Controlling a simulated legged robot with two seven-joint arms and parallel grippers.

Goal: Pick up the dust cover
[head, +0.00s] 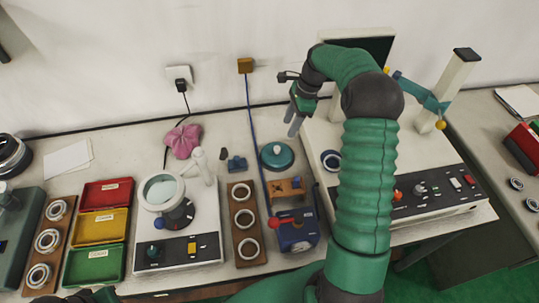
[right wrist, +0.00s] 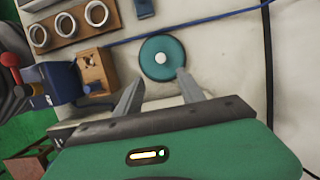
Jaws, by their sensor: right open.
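The dust cover looks to be the round teal lid with a pale knob (head: 277,160), lying on the bench right of the middle rack of rings. It also shows in the right wrist view (right wrist: 150,66), just beyond the fingertips. My right gripper (head: 294,130) is open and empty. In the head view it hangs above and slightly right of the lid, apart from it. In the right wrist view its two fingers (right wrist: 160,78) point toward the lid, with nothing between them. My left gripper is not in view.
A wooden rack of rings (head: 233,217), a small wooden block (head: 283,189) and a blue device with a red knob (head: 298,238) stand near the lid. A blue cable (head: 250,110) runs beside it. A pink cloth (head: 183,140) lies left; a large pale machine (head: 445,170) stands right.

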